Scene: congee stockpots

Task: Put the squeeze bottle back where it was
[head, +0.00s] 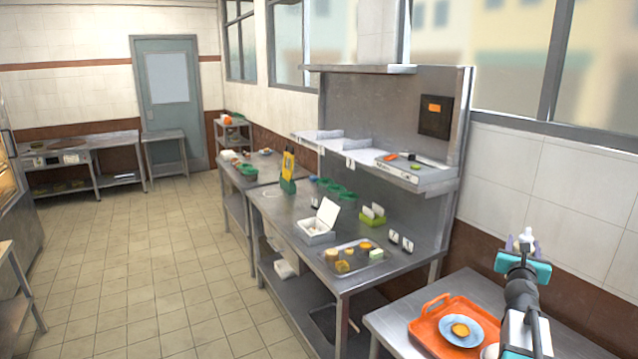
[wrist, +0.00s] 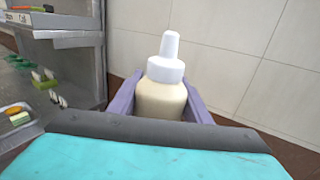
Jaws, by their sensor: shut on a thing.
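The squeeze bottle (wrist: 163,98) has a cream body and a white cap with a pointed nozzle. It stands upright between the two purple fingers of my gripper (wrist: 160,105), which are shut on it. In the head view my gripper (head: 520,249) is at the right, raised above the right-hand steel table (head: 400,316), with the white tip of the bottle showing between the fingers. The lower part of the bottle is hidden by the gripper.
An orange tray (head: 436,338) with a blue plate (head: 455,328) lies on the right-hand table. The longer steel counter (head: 300,262) to its left holds a metal tray (head: 375,258) of food pieces and an open white box (head: 317,232). A shelf (head: 430,180) overhangs that counter.

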